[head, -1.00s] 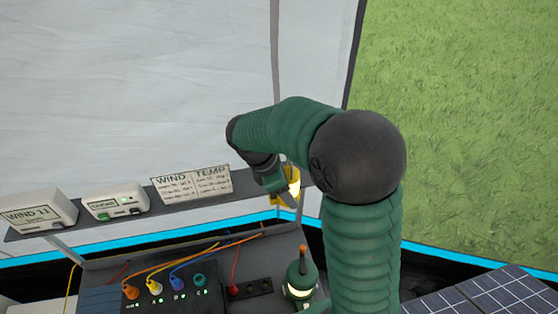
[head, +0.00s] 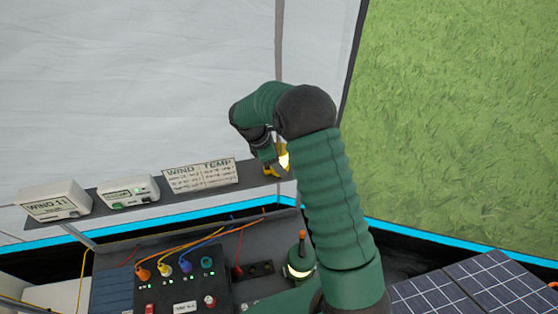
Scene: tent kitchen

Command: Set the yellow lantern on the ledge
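The yellow lantern (head: 284,161) is at the right end of the dark ledge (head: 250,177), its lit side showing pale yellow. My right gripper (head: 271,163) is at the lantern from the left side and appears shut on it. The gripper and wrist hide part of the lantern. I cannot tell whether its base touches the ledge. My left gripper is not in view.
A text sign (head: 200,175), a white box with a green light (head: 127,191) and a WIND box (head: 55,201) stand on the ledge. Below are a cable panel (head: 180,285) and a green lantern (head: 300,265). Solar panels (head: 470,285) lie at right.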

